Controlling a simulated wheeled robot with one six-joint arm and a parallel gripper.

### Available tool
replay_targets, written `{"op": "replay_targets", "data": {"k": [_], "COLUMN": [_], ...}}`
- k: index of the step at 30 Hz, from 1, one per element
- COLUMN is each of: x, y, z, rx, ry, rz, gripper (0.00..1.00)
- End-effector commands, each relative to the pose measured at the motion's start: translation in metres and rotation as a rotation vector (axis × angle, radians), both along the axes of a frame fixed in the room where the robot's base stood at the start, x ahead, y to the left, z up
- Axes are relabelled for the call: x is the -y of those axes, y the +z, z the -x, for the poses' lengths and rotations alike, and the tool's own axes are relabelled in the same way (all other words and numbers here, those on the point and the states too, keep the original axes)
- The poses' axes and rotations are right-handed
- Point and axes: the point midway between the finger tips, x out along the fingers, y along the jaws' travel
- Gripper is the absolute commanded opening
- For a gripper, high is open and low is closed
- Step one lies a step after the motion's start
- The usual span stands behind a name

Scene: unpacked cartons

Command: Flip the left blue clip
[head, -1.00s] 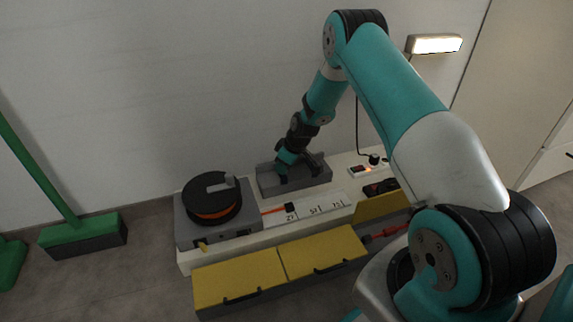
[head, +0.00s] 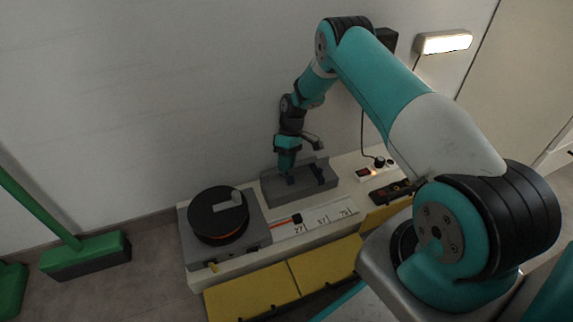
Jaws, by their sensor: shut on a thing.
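A grey block (head: 270,191) stands at the back of the white bench, against the wall. The left blue clip (head: 290,180) shows as a small dark blue piece on it, mostly hidden below my gripper. The right blue clip (head: 318,175) stands on the right part of the same block, apart from my gripper. My gripper (head: 288,172) points down at the left clip and is shut on it. The fingertips are small and dark here, and the clip's exact tilt cannot be told.
A black reel with an orange band (head: 217,213) sits on a grey box at the left of the bench (head: 225,272). A numbered strip (head: 322,219) lies in front of the block. Yellow lids (head: 250,295) are at the front. A lit lamp (head: 443,42) is on the wall.

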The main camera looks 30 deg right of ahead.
Motion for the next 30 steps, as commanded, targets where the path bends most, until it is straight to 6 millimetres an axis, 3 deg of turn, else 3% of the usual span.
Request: {"op": "replay_targets", "data": {"k": [17, 18, 21, 30], "x": [0.0018, 0.0017, 0.0021, 0.0028], "y": [0.0009, 0.0008, 0.0009, 0.0034], "z": [-0.0031, -0.0030, -0.0029, -0.0027], "rx": [-0.036, -0.036, -0.036, -0.035], "ry": [-0.003, -0.003, -0.003, -0.004], "rz": [-0.006, -0.006, -0.006, -0.006], "gripper": [0.00, 0.29, 0.48, 0.48]}}
